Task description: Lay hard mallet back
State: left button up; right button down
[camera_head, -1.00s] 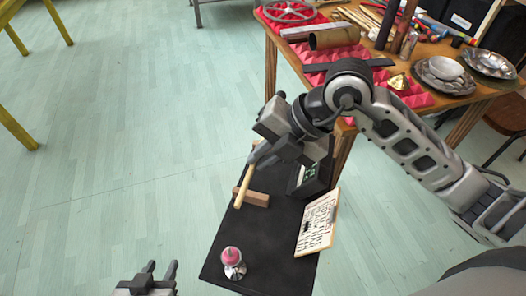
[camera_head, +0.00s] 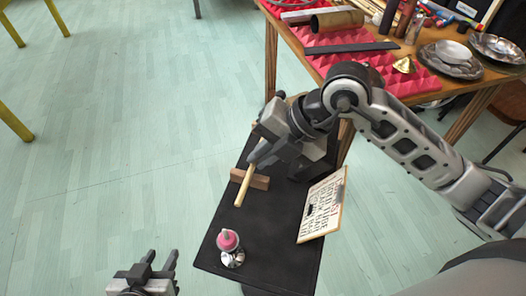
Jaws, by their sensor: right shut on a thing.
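My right gripper (camera_head: 258,157) is shut on the mallet (camera_head: 243,186), whose light wooden handle points down and left from the fingers. The mallet is over a wooden block rest (camera_head: 258,182) on the black table (camera_head: 217,216); I cannot tell whether the two touch. The mallet's head end is hidden by the gripper. A pink-headed mallet (camera_head: 228,239) stands upright in a small silver holder (camera_head: 233,259) near the table's front left. My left gripper (camera_head: 159,262) is open and empty, left of the table.
Behind, a wooden table holds red foam (camera_head: 353,62), a cardboard tube (camera_head: 337,20), a dark bar (camera_head: 352,47), a brass bell (camera_head: 404,65) and metal bowls (camera_head: 451,55). Open floor lies left.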

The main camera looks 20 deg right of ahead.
jog(key=shift+f, duration=0.3)
dwell(0.4)
jog(key=c, duration=1.5)
grip_release()
jog(key=shift+o, duration=0.2)
jog(key=v, duration=1.6)
